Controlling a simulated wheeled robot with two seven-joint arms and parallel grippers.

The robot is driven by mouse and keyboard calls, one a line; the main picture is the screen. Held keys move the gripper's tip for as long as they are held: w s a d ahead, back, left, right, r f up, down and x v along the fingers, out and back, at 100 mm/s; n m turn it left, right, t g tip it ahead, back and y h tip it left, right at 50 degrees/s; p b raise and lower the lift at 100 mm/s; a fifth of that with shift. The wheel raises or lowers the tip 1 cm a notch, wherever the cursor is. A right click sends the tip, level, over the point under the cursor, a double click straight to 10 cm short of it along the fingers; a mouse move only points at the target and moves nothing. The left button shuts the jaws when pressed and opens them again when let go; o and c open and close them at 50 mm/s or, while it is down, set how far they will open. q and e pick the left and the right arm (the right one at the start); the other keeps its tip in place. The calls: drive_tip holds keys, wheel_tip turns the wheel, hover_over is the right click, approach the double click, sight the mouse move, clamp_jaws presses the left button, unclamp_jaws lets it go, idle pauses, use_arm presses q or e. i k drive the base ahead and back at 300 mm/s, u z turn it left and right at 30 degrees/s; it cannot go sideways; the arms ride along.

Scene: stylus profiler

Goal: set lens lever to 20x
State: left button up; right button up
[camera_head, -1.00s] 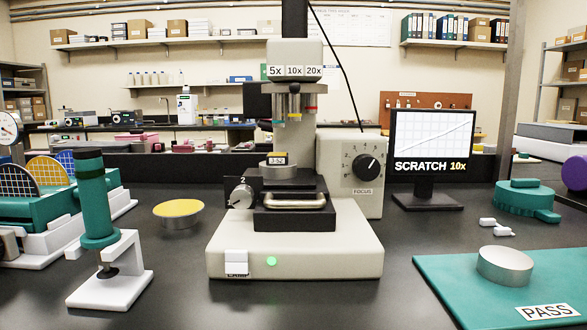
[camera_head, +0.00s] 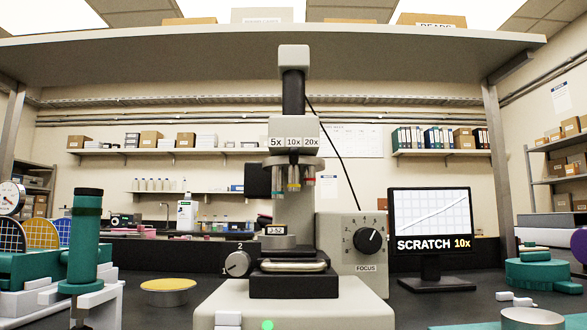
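The stylus profiler (camera_head: 294,305) stands in the middle of the bench. A label strip reading 5x, 10x and 20x (camera_head: 294,142) is on the front of its head. Below it hangs a round lens turret (camera_head: 293,162) with several small lenses with coloured bands. The monitor (camera_head: 432,225) reads "SCRATCH 10x". Neither of my grippers is in view.
A focus knob (camera_head: 368,241) is at the profiler's right and a numbered knob (camera_head: 238,264) at its left. A teal cylinder on a white stand (camera_head: 85,240) and a yellow-topped disc (camera_head: 168,290) are left. A shelf (camera_head: 270,38) spans above.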

sight(294, 164)
drive_tip(key=z, duration=1.15)
drive_tip(key=k, duration=1.05)
drive_tip(key=u, duration=1.15)
drive_tip(key=i, duration=0.5)
drive_tip(key=z, duration=0.05)
